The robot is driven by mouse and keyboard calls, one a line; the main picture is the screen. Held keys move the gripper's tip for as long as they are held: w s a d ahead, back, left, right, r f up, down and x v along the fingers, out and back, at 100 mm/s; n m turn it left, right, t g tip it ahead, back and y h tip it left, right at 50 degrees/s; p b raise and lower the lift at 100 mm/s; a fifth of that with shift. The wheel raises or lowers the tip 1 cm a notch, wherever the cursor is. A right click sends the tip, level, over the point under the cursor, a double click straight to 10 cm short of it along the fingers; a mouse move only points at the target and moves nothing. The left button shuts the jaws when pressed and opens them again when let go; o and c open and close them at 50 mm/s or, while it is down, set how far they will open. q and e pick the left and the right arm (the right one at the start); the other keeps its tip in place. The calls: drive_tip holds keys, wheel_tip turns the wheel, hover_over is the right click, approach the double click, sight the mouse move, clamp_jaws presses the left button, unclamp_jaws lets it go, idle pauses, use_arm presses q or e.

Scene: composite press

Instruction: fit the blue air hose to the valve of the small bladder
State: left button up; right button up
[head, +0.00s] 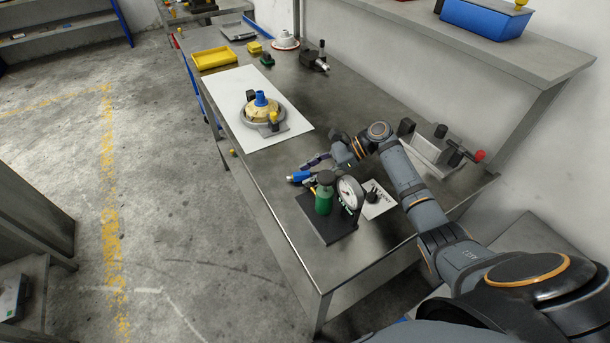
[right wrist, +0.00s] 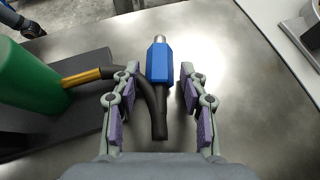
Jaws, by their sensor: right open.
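The blue air hose end (head: 300,176) lies on the steel bench beside a green cylinder (head: 323,199) with a dial gauge. In the right wrist view the hose end (right wrist: 159,64) has a blue hex body, a silver tip pointing away and a black hose bending back to a brass fitting. My right gripper (head: 313,164) is open around it, with gaps between the purple pads and the blue body. A round cream piece with a blue top (head: 262,106), possibly the small bladder, sits in a grey ring on a white sheet. Its valve cannot be made out. My left gripper is not in view.
The gauge stands on a black base plate (head: 330,232) near the bench's front end. A grey box with a red-knobbed lever (head: 436,150) is at the wall side. The white sheet (head: 240,90) and a yellow tray (head: 213,58) are farther back. Bare bench lies between sheet and hose.

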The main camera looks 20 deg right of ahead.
drive_tip(key=shift+c, duration=0.4)
clamp_jaws()
drive_tip(key=shift+r+p, duration=0.4)
drive_tip(key=shift+p, duration=0.55)
idle(0.4)
drive_tip(key=shift+r+p, duration=2.6)
drive_tip(key=shift+p, duration=0.6)
drive_tip(key=shift+f, duration=0.1)
